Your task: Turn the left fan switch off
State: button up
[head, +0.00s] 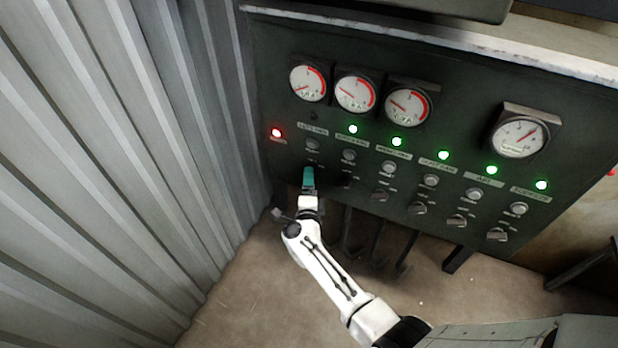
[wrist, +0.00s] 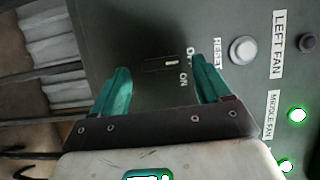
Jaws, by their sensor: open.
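The left fan switch (wrist: 158,65) is a small dark knob with a pale mark, on the green panel below the reset button (wrist: 243,50) and the LEFT FAN label (wrist: 278,45). OFF and ON are lettered beside it; I cannot tell clearly which one it points to. My gripper (head: 308,177) has teal fingers and hides the switch in the head view. In the wrist view my gripper (wrist: 161,66) is open, one finger on each side of the switch; contact cannot be told. The left fan lamp (head: 313,117) looks dark.
A red lamp (head: 276,132) glows at the panel's left. Several green lamps (head: 397,141) are lit over other knobs (head: 418,208) to the right. Gauges (head: 356,92) line the top. A corrugated wall (head: 130,150) stands close on the left. Floor (head: 250,290) shows below.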

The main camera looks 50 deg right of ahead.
jog(key=v, duration=0.8)
jog(key=shift+p, duration=0.3)
jog(key=shift+s, duration=0.1)
